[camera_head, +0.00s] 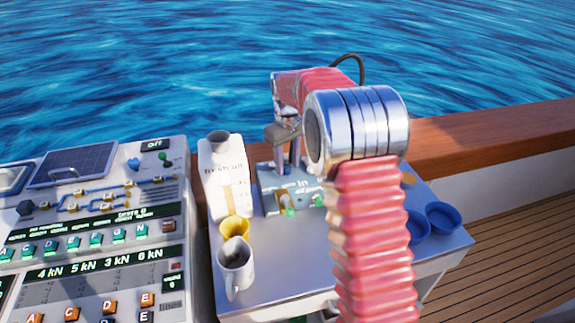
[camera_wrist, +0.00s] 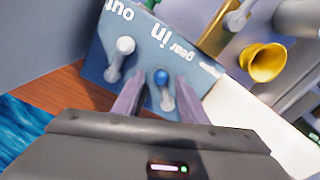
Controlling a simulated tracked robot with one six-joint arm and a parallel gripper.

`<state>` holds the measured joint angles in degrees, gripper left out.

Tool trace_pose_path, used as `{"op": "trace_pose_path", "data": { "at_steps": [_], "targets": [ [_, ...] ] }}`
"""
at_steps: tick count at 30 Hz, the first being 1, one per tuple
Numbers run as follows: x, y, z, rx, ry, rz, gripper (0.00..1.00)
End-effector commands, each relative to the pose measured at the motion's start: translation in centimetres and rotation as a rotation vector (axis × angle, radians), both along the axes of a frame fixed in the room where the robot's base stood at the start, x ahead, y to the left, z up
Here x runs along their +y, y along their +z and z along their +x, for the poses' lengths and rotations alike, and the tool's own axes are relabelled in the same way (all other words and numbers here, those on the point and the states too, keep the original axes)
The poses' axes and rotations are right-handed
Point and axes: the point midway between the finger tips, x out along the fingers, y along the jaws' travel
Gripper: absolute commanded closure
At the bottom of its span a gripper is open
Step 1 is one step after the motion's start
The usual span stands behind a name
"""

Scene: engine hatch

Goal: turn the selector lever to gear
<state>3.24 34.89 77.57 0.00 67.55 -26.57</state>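In the wrist view a blue-grey panel (camera_wrist: 100,52) carries the words "out", "in" and "gear", with part of the lettering cut off or blurred. A short lever with a blue knob (camera_wrist: 162,77) stands near the word "gear"; I cannot tell for sure that it is the selector lever. A lever with a white knob (camera_wrist: 125,46) is to its left. My gripper (camera_wrist: 160,98) is open, its two fingers apart on either side of the blue-knobbed lever, with no clear contact. In the head view my gripper (camera_head: 284,150) is over the panel box (camera_head: 272,200), partly hiding it.
A white carton (camera_head: 222,180), a yellow cup (camera_head: 234,228) and a white mug (camera_head: 236,262) stand left of the box. Blue bowls (camera_head: 442,218) are at the right. A control console (camera_head: 90,215) is at far left. A wooden rail (camera_head: 490,132) runs behind.

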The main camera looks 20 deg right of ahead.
Motion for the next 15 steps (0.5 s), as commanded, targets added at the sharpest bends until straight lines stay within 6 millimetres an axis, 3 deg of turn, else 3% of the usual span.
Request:
{"op": "trace_pose_path", "data": {
  "at_steps": [15],
  "targets": [
    [0.0, 8.4, 0.1, -0.004, 0.0, 0.0, 0.61]
  ]
}}
